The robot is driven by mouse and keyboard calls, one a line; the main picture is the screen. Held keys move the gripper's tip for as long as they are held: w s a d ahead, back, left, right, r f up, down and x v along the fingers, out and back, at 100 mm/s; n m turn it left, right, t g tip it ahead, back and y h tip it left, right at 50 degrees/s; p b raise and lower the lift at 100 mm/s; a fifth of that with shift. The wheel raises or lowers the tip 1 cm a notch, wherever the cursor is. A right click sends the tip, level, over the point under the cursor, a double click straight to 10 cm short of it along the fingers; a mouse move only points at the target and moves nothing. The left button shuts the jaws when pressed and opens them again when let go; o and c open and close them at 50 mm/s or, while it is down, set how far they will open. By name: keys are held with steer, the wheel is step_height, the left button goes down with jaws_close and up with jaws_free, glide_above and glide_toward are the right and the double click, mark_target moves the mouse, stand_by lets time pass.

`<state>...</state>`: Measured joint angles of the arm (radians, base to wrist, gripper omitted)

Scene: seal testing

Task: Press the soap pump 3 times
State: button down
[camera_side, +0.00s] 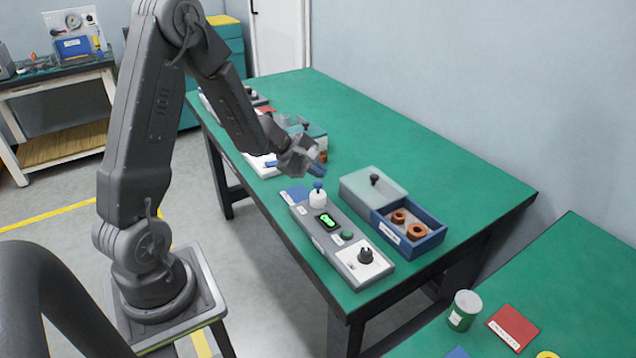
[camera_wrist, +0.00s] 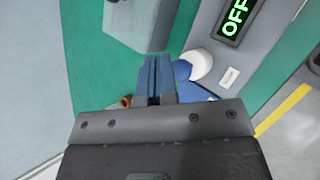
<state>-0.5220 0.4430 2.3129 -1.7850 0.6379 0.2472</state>
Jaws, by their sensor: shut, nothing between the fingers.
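I see no plain soap pump bottle. A white dome with a blue ball knob (camera_side: 318,193) stands upright on the far end of a grey control panel (camera_side: 334,240). In the wrist view the white dome (camera_wrist: 199,66) is just right of my fingers, partly hidden behind them with its blue knob (camera_wrist: 182,71). My gripper (camera_side: 319,166) is shut and empty, a little above the knob in the side view. Its blue fingers, pressed together, show in the wrist view (camera_wrist: 156,76). I cannot tell exactly how far they are from the knob.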

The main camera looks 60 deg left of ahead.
mark_target(317, 184)
stand_by(0.4)
steer(key=shift+f, duration=0.4)
steer(key=shift+f, duration=0.85)
stand_by(0.9)
steer(key=shift+r, duration=1.25)
steer(key=shift+r, duration=2.55)
stand_by(0.5)
